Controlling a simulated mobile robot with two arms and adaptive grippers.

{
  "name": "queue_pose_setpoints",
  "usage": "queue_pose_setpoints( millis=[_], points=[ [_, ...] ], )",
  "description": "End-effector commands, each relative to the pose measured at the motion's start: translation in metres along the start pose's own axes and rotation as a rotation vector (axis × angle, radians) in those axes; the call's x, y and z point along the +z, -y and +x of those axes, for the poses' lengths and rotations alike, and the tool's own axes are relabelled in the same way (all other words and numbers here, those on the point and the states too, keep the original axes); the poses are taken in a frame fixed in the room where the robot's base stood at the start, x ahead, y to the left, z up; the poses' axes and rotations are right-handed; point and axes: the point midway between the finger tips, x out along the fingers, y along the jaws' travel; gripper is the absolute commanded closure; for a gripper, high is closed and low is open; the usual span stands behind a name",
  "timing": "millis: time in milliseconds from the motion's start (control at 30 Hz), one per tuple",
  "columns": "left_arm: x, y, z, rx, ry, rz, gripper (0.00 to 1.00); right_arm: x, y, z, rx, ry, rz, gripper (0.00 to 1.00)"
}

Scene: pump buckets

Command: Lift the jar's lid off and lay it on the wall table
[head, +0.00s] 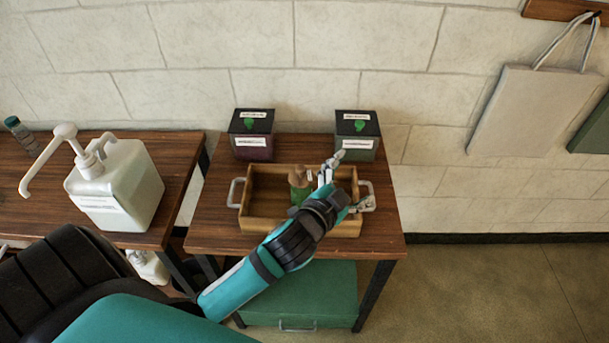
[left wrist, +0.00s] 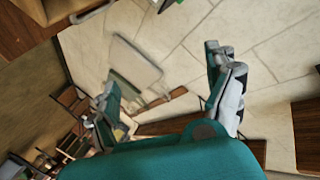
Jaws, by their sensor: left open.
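A small green jar (head: 299,195) stands inside a wooden tray (head: 262,224) on the dark wood table (head: 215,215) against the wall. A brownish lid (head: 298,176) appears to sit on top of the jar. My left gripper (head: 348,183) is open and empty in the head view, over the right part of the tray, to the right of the jar and apart from it. In the left wrist view the open fingers (left wrist: 168,95) show the wall and floor between them, with no jar. My right gripper is not in view.
Two dark labelled boxes (head: 253,148) (head: 357,149) stand at the back of the table. A white pump jug (head: 125,185) is on the left table (head: 100,148). A green box (head: 300,300) is below the tray's table. Bare tabletop shows left of the tray.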

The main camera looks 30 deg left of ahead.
Motion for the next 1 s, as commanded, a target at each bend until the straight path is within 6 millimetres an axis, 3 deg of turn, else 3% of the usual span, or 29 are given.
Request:
queue_pose_setpoints(
  millis=[67,167,200,300,433,567,633,700,767,900,1000],
  points=[
    [-0.048,0.014,0.013,-0.047,-0.182,0.1,0.12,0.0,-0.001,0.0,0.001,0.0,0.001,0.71],
    [-0.115,0.022,0.018,-0.096,-0.451,0.263,0.12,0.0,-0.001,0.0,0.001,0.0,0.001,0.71],
    [-0.144,0.021,0.015,-0.111,-0.574,0.345,0.12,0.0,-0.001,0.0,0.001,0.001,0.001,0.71],
    [-0.204,0.006,-0.001,-0.117,-0.883,0.584,0.12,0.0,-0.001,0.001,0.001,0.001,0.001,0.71],
    [-0.239,-0.031,-0.026,-0.053,-1.234,0.941,0.12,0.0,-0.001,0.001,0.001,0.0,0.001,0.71],
    [-0.222,-0.064,-0.036,0.113,-1.492,1.335,0.12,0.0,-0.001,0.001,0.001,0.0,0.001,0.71],
    [-0.196,-0.069,-0.032,0.252,-1.576,1.556,0.12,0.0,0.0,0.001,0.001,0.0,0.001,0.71],
    [-0.162,-0.061,-0.022,0.426,-1.612,1.774,0.12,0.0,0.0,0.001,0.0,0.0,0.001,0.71],
    [-0.13,-0.042,-0.011,0.602,-1.601,1.949,0.12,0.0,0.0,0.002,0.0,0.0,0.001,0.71],
    [-0.064,0.036,0.006,1.062,-1.429,2.252,0.12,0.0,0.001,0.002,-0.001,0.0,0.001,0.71],
    [-0.035,0.097,0.006,1.347,-1.251,2.345,0.12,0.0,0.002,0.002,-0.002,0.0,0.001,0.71]
  ],
)
